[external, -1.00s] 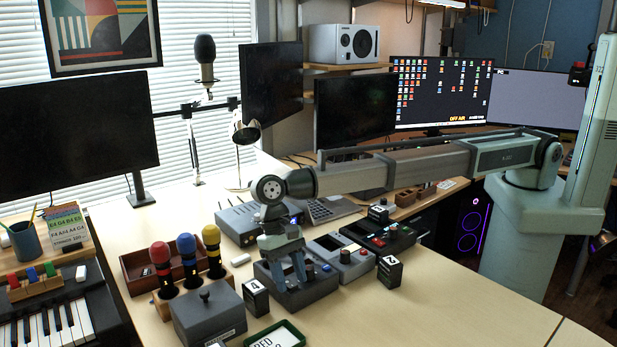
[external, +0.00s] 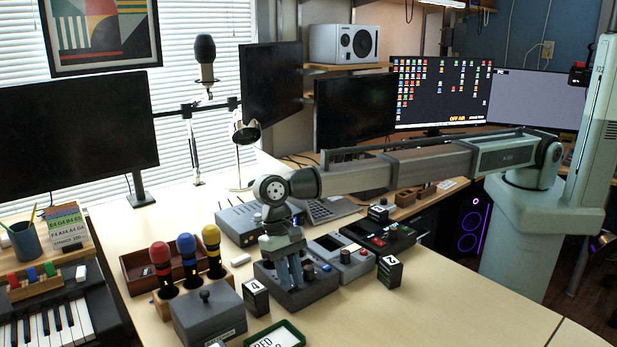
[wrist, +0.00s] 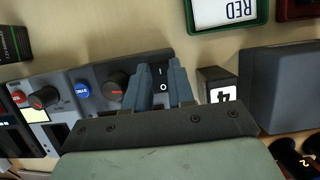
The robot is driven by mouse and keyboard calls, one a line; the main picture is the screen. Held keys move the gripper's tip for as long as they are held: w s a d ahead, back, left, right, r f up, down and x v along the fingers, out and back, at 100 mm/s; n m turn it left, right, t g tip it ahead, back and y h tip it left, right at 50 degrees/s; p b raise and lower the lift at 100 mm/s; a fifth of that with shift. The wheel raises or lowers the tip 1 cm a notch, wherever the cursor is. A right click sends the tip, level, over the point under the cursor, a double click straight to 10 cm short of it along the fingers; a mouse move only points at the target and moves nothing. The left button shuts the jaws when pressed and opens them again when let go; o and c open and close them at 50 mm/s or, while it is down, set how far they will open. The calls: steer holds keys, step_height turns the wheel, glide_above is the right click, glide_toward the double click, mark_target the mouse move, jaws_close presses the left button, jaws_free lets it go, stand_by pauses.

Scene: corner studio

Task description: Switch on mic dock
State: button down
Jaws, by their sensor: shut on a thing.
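A dark grey desk unit (external: 322,290) stands on the table below my gripper (external: 290,286); I cannot read a name on it. In the wrist view the unit (wrist: 98,72) has a black knob (wrist: 117,84), a blue button (wrist: 82,90) and a black switch area (wrist: 162,79) marked I and O. My gripper (wrist: 159,66) points down onto it, its two blue-grey fingers on either side of the marked switch area. It is shut on the switch part there. The fingers and gripper body hide much of the switch, so its position cannot be told.
A block marked 4 (external: 256,298) and a grey lidded box (external: 207,316) stand close left. Red, blue and yellow microphones (external: 188,262) stand behind the box. A screened device (external: 346,258) and block 2 (external: 390,272) are right. The right front table is clear.

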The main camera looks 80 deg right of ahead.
steer(key=shift+s+a+t+h, duration=0.2)
steer(key=shift+t+h, duration=0.5)
steer(key=c, duration=1)
jaws_free()
steer(key=shift+o, duration=0.2)
steer(key=shift+r, duration=0.1)
step_height(320, 180, up, 13)
steer(key=w+d, duration=0.1)
steer(key=shift+w+d+r, duration=0.15)
steer(key=shift+r, duration=0.05)
